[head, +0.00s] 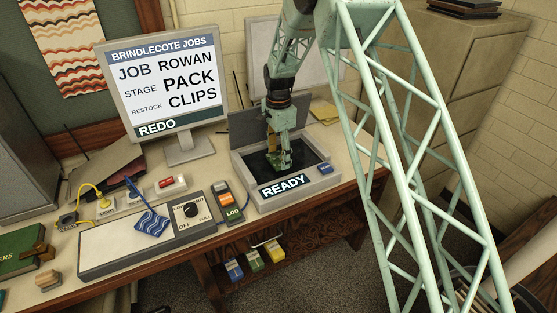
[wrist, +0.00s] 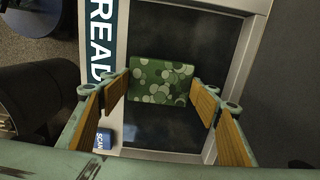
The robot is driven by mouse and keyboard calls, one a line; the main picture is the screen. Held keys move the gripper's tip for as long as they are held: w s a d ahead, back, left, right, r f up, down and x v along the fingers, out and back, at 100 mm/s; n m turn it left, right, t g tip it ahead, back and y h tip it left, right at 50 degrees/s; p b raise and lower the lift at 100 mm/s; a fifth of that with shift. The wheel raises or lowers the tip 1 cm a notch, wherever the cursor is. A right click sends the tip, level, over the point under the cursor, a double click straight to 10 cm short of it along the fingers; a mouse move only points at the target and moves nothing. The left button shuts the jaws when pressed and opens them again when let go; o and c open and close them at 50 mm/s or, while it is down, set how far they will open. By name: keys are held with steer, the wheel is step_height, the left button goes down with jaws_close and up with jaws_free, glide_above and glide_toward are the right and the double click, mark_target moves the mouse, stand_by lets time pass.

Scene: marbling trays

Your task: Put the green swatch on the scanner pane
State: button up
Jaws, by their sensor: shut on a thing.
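The green swatch (wrist: 162,82), patterned with pale circles, is between the wood-lined fingers of my gripper (wrist: 161,88) in the wrist view. The fingers are shut on its two side edges. In the head view my gripper (head: 280,160) points down over the open scanner, with the swatch (head: 284,163) at its tips. The dark scanner pane (wrist: 165,130) lies under the swatch and also shows in the head view (head: 308,158). I cannot tell whether the swatch touches the pane.
The scanner's raised lid (head: 243,122) stands behind my gripper. Its front reads READY, with a blue SCAN button (head: 325,169). A monitor (head: 165,85) stands at left. Several small items hang below the desk.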

mark_target(279, 159)
steer(key=shift+f, duration=1.05)
steer(key=shift+f, duration=0.1)
steer(key=o, duration=0.8)
steer(key=shift+o, duration=0.2)
step_height(279, 159, up, 12)
steer(key=shift+r, duration=0.2)
stand_by(0.6)
